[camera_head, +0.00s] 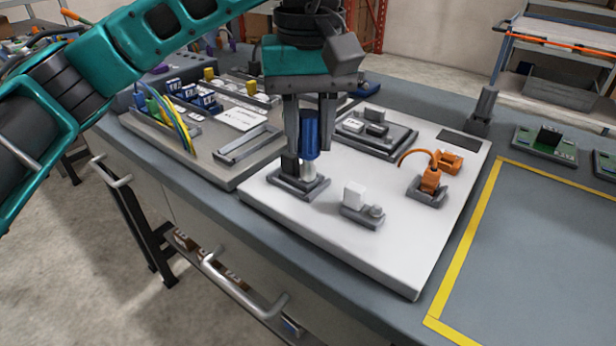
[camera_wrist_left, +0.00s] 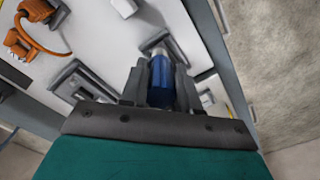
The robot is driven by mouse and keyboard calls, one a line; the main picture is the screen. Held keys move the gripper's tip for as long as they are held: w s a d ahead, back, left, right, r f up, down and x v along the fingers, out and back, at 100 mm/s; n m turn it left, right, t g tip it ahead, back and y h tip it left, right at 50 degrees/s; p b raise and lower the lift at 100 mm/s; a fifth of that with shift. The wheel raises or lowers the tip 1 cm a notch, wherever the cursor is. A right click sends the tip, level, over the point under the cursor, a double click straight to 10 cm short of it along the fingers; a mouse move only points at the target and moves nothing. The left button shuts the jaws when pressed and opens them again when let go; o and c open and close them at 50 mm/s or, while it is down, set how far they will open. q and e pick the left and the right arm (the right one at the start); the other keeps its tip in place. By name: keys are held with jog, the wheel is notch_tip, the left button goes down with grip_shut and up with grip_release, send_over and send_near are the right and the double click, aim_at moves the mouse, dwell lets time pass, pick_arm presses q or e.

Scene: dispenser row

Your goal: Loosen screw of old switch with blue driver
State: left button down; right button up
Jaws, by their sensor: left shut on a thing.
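My left gripper (camera_head: 309,148) is shut on the blue driver (camera_head: 309,130). The driver is upright, with its pale lower end over a dark grey base plate (camera_head: 300,184) on the white board. A dark block (camera_head: 289,165), perhaps the old switch, stands on this plate, just left of the driver. In the left wrist view, the blue driver (camera_wrist_left: 161,82) sits between the fingers of the left gripper (camera_wrist_left: 160,85). Its tip is hard to make out, and I cannot tell whether it touches a screw. My right gripper is not in view.
The white board (camera_head: 400,255) also carries a white block on a grey base (camera_head: 361,206), an orange connector with a cable (camera_head: 431,180) and a grey fixture (camera_head: 375,133). A parts tray (camera_head: 225,172) lies left. The yellow-framed area (camera_head: 550,260) at right is clear.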

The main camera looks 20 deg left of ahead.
pick_arm(q)
jog(key=n, duration=0.4)
jog(key=shift+f, duration=0.1)
jog(key=n, duration=1.3)
jog(key=shift+w+n, duration=0.1)
jog(key=shift+n, duration=0.3)
jog(key=shift+r+p, duration=0.7)
jog(key=shift+r, duration=0.25)
notch_tip(320, 180, up, 5)
jog(key=p, duration=0.3)
jog(key=shift+d+f, duration=0.1)
jog(key=shift+f, duration=0.05)
